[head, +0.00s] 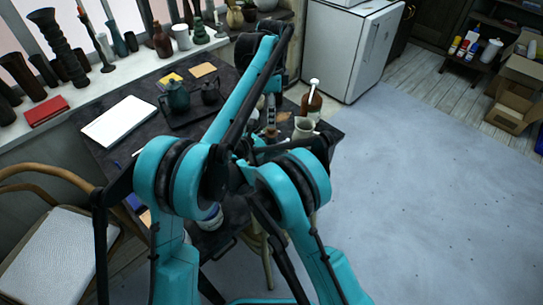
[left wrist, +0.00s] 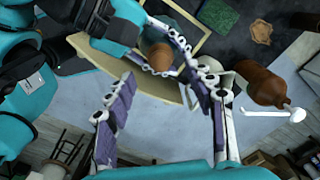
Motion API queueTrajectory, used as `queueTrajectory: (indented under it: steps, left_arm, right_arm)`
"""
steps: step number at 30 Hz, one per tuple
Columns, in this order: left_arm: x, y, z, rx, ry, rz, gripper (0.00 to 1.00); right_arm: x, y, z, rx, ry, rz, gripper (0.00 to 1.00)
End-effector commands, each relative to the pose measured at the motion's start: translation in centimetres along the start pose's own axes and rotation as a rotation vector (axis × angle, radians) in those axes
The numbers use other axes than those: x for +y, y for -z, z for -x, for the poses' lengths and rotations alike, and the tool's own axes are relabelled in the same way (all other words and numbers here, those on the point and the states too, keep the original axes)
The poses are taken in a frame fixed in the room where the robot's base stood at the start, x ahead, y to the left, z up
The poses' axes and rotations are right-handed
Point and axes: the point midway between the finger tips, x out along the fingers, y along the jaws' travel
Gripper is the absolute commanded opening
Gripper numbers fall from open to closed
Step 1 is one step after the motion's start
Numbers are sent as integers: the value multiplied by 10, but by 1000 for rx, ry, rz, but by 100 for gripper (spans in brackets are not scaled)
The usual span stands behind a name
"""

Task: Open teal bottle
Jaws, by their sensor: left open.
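A teal bottle (left wrist: 171,33) with a brown rounded top (left wrist: 158,57) shows in the left wrist view, at the top middle. My left gripper (left wrist: 165,77) is open, its two purple and white fingers spread wide below the brown top, with nothing between the fingertips. My right gripper (left wrist: 160,50) comes in from the upper left with its fingers on either side of the bottle; whether they press on it I cannot tell. In the head view my arm links hide most of both grippers and the teal bottle.
A brown bottle (head: 311,104) with a white top and a pale cup (head: 303,128) stand at the table's right edge. Dark teapots (head: 177,97) and a white board (head: 118,121) lie farther left. A chair (head: 50,255) stands left.

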Motion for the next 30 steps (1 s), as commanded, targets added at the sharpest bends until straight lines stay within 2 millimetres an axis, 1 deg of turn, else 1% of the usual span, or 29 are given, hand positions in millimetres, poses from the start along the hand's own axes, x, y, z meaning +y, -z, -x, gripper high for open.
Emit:
queueTrajectory:
  steps: [1,16,17,18,20,23,30]
  left_arm:
    - [0,0,0,0,0,0,54]
    - [0,0,-1,0,0,0,54]
    - [0,0,-1,0,0,0,60]
    - [0,0,0,0,0,4,62]
    - [0,0,2,0,0,26,62]
    - [-1,0,10,0,0,128,62]
    - [0,0,41,-1,1,514,62]
  right_arm:
    - [-1,3,0,6,1,0,0]
    - [-1,5,0,11,2,-1,0]
    - [-1,5,0,11,3,-1,0]
    - [-1,6,0,11,3,0,0]
    - [-2,6,0,11,3,0,0]
    - [-2,6,0,11,3,0,0]
    - [-2,6,0,11,4,1,0]
